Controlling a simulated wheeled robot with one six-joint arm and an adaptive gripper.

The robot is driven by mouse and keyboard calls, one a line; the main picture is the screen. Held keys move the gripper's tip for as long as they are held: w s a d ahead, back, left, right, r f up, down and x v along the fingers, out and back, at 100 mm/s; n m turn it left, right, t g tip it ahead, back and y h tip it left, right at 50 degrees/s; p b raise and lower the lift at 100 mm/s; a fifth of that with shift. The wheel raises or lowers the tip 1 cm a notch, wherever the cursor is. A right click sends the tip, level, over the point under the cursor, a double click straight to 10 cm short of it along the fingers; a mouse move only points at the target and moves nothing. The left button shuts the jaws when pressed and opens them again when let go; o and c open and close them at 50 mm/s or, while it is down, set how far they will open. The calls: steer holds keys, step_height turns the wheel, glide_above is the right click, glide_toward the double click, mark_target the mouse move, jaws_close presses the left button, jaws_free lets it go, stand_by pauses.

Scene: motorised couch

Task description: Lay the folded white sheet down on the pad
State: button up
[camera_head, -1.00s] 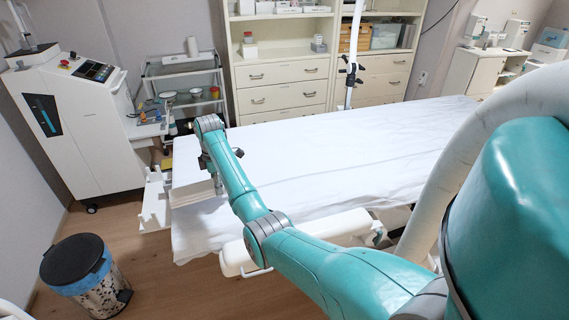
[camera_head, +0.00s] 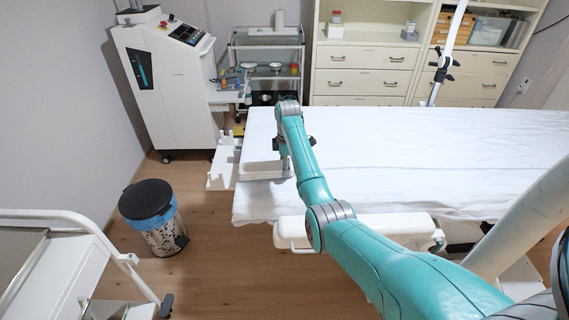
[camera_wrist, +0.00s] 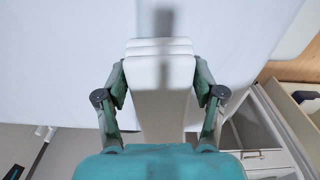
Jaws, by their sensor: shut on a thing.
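My gripper (camera_wrist: 160,82) is shut on the folded white sheet (camera_wrist: 160,48), a pale stack of layers between its two fingers in the wrist view. In the head view, the folded sheet (camera_head: 262,171) shows beside my gripper (camera_head: 284,165), over the left end of the couch. The couch pad (camera_head: 400,150) is long and covered in smooth white cloth. In the wrist view the pad (camera_wrist: 70,60) lies behind the sheet. My arm hides part of the sheet and pad, and I cannot tell whether the sheet touches the pad.
A white machine (camera_head: 170,85) and a shelved trolley (camera_head: 268,65) stand behind the couch's left end. A patterned bin (camera_head: 160,225) is on the floor at left. A white cart (camera_head: 75,260) fills the lower left corner. Drawers (camera_head: 365,75) line the back. Floor between bin and couch is clear.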

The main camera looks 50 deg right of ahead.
steer(key=shift+f, duration=0.25)
steer(key=o, duration=1.4)
steer(key=shift+s+d+r, duration=0.1)
steer(key=shift+d+r, duration=0.05)
steer(key=shift+r, duration=3.6)
